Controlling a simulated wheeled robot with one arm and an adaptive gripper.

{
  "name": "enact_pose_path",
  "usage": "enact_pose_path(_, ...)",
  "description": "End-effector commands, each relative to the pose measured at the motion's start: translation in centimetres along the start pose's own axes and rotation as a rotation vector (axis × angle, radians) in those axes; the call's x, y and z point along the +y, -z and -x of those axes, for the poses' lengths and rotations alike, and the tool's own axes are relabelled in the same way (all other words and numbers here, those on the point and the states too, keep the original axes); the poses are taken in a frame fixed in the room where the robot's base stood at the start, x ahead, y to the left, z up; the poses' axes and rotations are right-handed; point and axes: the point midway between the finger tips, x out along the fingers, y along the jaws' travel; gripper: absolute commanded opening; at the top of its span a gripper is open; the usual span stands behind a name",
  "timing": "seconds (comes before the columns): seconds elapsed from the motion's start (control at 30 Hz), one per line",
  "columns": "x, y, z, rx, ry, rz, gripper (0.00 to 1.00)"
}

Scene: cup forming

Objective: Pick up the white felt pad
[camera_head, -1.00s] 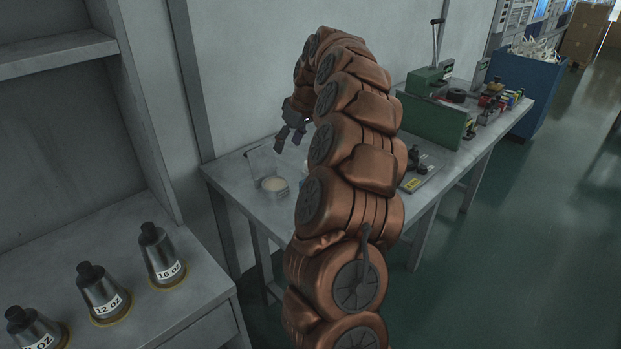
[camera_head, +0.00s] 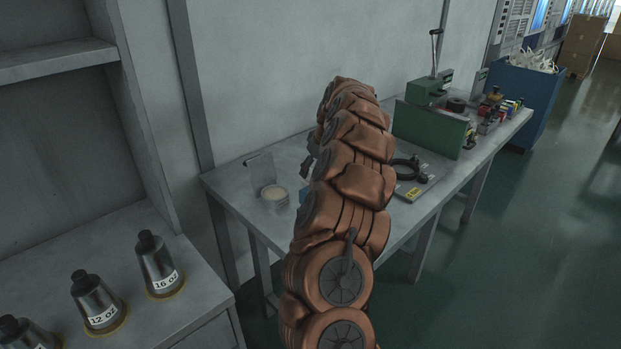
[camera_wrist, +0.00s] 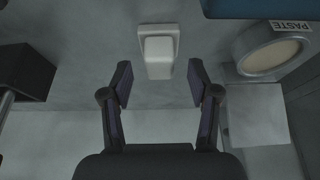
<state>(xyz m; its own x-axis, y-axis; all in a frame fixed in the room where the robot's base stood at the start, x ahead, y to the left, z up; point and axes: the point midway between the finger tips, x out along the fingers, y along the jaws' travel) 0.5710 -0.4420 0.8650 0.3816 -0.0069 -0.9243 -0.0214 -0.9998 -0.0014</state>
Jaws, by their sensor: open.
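The white felt pad (camera_wrist: 158,57) is a small pale block with a wider back part, lying on the grey surface at the top middle of the wrist view. My gripper (camera_wrist: 160,84) is open and empty. Its two fingers stand apart to the left and right, with the pad ahead, roughly centred between their line. I cannot tell the height of the fingers above the pad. In the head view my arm hides the pad and most of the gripper.
A round tub (camera_wrist: 275,55) labelled PASTE stands right of the pad, with a blue object (camera_wrist: 255,8) above it. A dark block (camera_wrist: 22,75) is at the left. In the head view the tub (camera_head: 275,196) sits on the table's left part; a green machine (camera_head: 430,125) stands farther right.

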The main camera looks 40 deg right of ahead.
Motion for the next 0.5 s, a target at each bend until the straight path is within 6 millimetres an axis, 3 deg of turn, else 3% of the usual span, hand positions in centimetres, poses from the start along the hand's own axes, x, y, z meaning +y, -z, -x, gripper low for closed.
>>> enact_pose_path(0.13, 0.0, 0.0, -1.8, -0.001, 0.000, 0.000, 0.60)
enact_pose_path(0.37, 0.0, 0.1, -2.0, 0.002, -0.002, 0.001, 0.60)
enact_pose_path(0.5, 0.0, 0.1, -2.0, 0.001, -0.002, 0.000, 0.49)
